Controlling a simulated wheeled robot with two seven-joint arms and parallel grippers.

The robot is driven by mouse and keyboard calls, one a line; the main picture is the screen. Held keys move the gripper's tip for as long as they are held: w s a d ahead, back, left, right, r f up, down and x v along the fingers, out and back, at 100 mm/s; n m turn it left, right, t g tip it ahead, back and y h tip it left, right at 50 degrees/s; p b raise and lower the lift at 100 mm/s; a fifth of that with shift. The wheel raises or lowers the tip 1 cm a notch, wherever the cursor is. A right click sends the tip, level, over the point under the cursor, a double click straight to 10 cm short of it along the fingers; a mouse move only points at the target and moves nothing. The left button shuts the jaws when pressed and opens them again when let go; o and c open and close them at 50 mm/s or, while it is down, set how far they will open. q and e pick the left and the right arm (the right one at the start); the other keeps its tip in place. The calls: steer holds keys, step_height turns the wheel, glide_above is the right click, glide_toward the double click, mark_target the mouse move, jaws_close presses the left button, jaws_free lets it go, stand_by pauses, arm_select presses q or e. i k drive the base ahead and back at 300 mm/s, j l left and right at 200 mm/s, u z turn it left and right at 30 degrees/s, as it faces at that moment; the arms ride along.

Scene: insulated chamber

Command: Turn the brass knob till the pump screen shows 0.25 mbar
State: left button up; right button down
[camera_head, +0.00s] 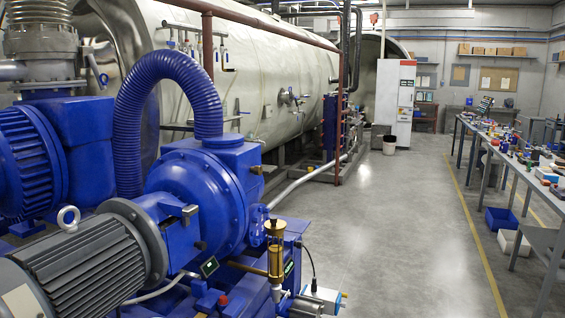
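A blue pump (205,195) with a grey motor (85,270) fills the lower left of the head view. A small dark screen with a greenish face (209,267) sits low on the pump's front; its reading is too small to make out. A brass fitting with a glass-like cup (275,250) stands upright to the right of the screen. A small brass-coloured part (256,170) shows on the pump's upper right side. I cannot tell which brass part is the knob. Neither of my grippers is in view.
A thick blue hose (130,110) arches over the pump. A large pale chamber (260,70) lies behind, with pipes before it. A white cabinet (395,95) stands farther back. A cluttered workbench (548,190) runs along the right. The grey floor (390,230) between is mostly clear.

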mark_target(257, 171)
steer(key=i+l, duration=0.25)
steer(key=l, duration=0.15)
steer(key=i+l+u, duration=0.15)
steer(key=l, duration=0.25)
steer(key=i+l, duration=0.3)
steer(key=l, duration=0.15)
steer(key=i+l+u, duration=0.15)
steer(key=l, duration=0.25)
steer(key=i+l, duration=0.3)
steer(key=l, duration=0.15)
steer(key=i+l+u, duration=0.15)
steer(key=l, duration=0.3)
steer(key=i+l, duration=0.2)
steer(key=l, duration=0.3)
steer(key=i+l+u, duration=0.1)
steer(key=l, duration=0.35)
steer(key=i, duration=0.1)
